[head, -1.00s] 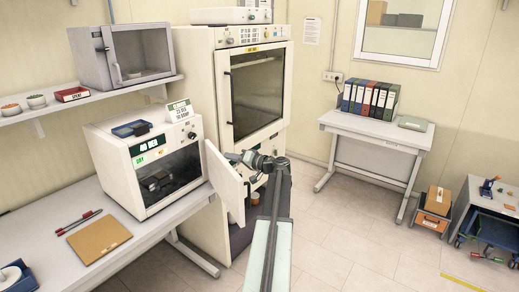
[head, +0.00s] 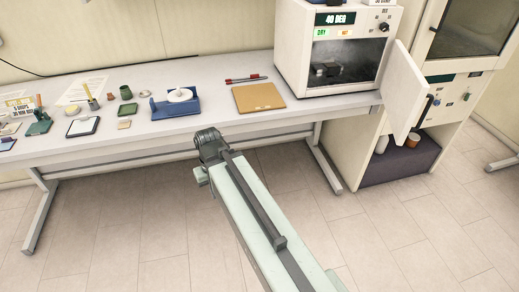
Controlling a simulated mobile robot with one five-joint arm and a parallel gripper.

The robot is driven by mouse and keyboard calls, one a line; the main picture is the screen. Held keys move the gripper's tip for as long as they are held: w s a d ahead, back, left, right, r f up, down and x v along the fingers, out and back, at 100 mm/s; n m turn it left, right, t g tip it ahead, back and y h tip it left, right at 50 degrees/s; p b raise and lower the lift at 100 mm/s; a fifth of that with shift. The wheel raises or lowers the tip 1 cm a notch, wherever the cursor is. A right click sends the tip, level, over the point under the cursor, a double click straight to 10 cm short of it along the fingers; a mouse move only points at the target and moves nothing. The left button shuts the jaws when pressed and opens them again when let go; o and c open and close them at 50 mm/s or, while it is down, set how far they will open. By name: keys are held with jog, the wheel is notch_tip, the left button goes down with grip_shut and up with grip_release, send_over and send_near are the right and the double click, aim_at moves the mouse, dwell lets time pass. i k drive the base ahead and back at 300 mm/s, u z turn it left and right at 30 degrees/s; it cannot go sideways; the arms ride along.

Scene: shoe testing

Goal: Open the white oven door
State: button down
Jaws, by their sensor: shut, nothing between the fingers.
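The white oven (head: 326,45) stands on the right end of the bench, with a "40 DEG" sign and a green "DRY" label on its front. Its white door (head: 402,88) is swung out on the right side, with a dark handle (head: 425,112) on its outer face. A dark object (head: 325,70) shows inside the grey chamber. My gripper (head: 208,142) is at the bench's front edge, well left of the door and apart from it. It is shut and empty; its fingertips are hard to make out.
The bench (head: 215,112) holds a brown folder (head: 258,96), red and black pens (head: 246,79), a blue tape dispenser (head: 176,102) and several small items at left. A larger cabinet (head: 470,85) stands behind the door. The floor in front is clear.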

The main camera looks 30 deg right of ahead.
aim_at(403, 89)
jog(key=u, duration=2.1)
jog(key=k, duration=0.85)
jog(key=z, duration=1.6)
jog(key=i, duration=0.5)
jog(key=u, duration=0.1)
